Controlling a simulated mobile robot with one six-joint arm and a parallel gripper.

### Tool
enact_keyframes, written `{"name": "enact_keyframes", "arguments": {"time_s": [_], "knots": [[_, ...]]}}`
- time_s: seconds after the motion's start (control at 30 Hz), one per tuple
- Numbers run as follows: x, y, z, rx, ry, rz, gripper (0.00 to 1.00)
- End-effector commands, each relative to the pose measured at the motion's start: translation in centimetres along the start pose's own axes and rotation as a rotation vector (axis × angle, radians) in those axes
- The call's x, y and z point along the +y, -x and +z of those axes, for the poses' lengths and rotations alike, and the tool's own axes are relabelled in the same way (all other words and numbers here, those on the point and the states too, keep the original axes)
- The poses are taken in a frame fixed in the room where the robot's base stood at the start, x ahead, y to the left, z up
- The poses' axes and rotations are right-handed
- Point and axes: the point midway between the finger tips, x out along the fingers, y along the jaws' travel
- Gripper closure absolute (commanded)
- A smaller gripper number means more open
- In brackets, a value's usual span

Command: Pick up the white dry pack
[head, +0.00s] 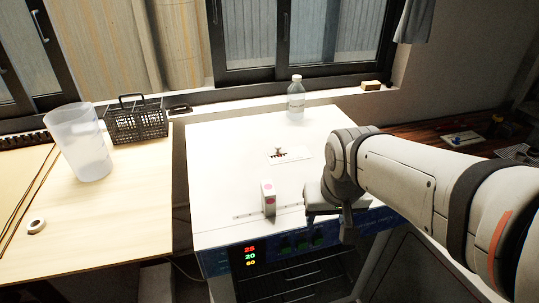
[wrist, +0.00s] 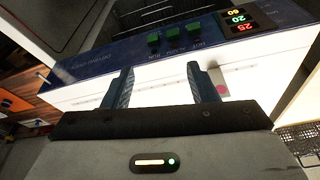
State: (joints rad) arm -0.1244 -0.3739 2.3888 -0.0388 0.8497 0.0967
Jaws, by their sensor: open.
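A small upright white pack with pink dots (head: 268,198), which I take to be the white dry pack, stands near the front edge of the white oven top (head: 225,165). Part of a white thing with a pink dot, likely the same pack (wrist: 219,84), shows in the wrist view just right of my right finger, partly hidden by it. My gripper (head: 335,212) is at the front right of the oven top, to the right of the pack and apart from it. In the wrist view my gripper (wrist: 160,74) is open, with nothing held between its fingers.
A clear bottle (head: 296,98) stands at the oven's back edge. A white card with a dark item (head: 294,155) lies mid-top. The oven's front panel has lit digits (head: 250,256) and green buttons (wrist: 173,36). A plastic beaker (head: 80,142) and black basket (head: 137,121) stand on the left table.

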Motion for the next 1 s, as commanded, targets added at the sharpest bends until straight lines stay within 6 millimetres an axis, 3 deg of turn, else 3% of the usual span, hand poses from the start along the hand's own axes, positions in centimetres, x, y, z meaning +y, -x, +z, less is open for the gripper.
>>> {"name": "enact_keyframes", "arguments": {"time_s": [0.1,0.3,0.47,1.0], "knots": [[-3.9,-1.8,-4.8,0.040,0.067,-0.019,0.47],[-9.3,-3.4,-10.1,0.098,0.129,-0.049,0.47],[-11.0,-4.5,-11.4,0.113,0.142,-0.058,0.47],[-11.4,-10.9,-12.6,0.113,0.142,-0.058,0.47]]}}
